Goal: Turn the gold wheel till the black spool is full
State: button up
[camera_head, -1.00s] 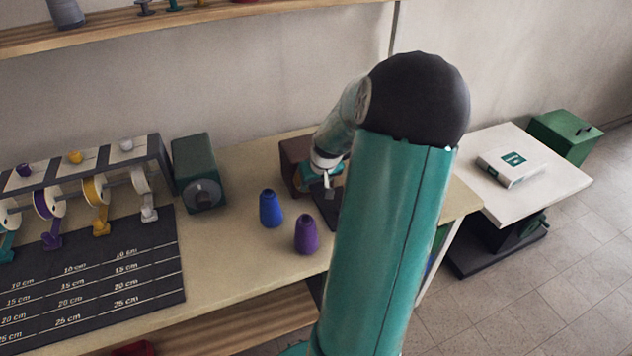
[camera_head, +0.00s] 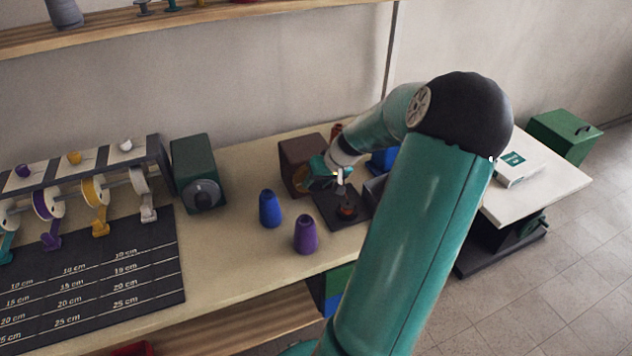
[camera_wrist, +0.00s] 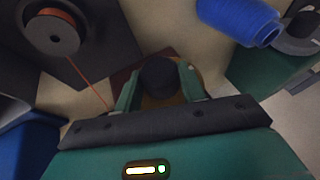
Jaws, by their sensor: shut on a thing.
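The black spool (camera_wrist: 52,35) shows at the upper left in the wrist view, on a dark base, with rust-orange thread around it. Its fill level is hard to judge. It also shows in the head view (camera_head: 347,208) on the dark plate. A rust thread (camera_wrist: 92,85) runs from the spool towards my gripper. The gold wheel (camera_wrist: 148,101) shows only partly between my fingers, under a round dark knob (camera_wrist: 158,74). My gripper (camera_wrist: 161,80) is shut on this wheel, its teal fingers on either side of the knob. In the head view my gripper (camera_head: 340,177) is beside the brown box (camera_head: 300,163).
Blue (camera_head: 270,208) and purple (camera_head: 306,234) cones stand left of the spool plate. A green box with a dial (camera_head: 197,172) stands farther left, beside a rack of thread reels (camera_head: 95,190). A white side table (camera_head: 545,185) is at the right.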

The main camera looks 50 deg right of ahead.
jog(key=t+y, duration=0.1)
jog(key=y, duration=0.1)
jog(key=m+t+y, duration=0.1)
jog(key=shift+s+d+f+t, duration=0.15)
jog(key=shift+s+d+t, duration=0.05)
jog(key=shift+d+t, duration=0.1)
jog(key=shift+f+m+t+y, duration=0.2)
jog(key=shift+m+t+y, duration=0.2)
jog(key=shift+t+y, duration=1)
jog(key=shift+y, duration=0.3)
jog(key=o, duration=1)
jog(key=shift+c, duration=0.2)
jog(key=shift+s, duration=0.1)
jog(key=v, duration=1.3)
jog(key=shift+d+r, duration=0.3)
jog(key=shift+r, duration=0.05)
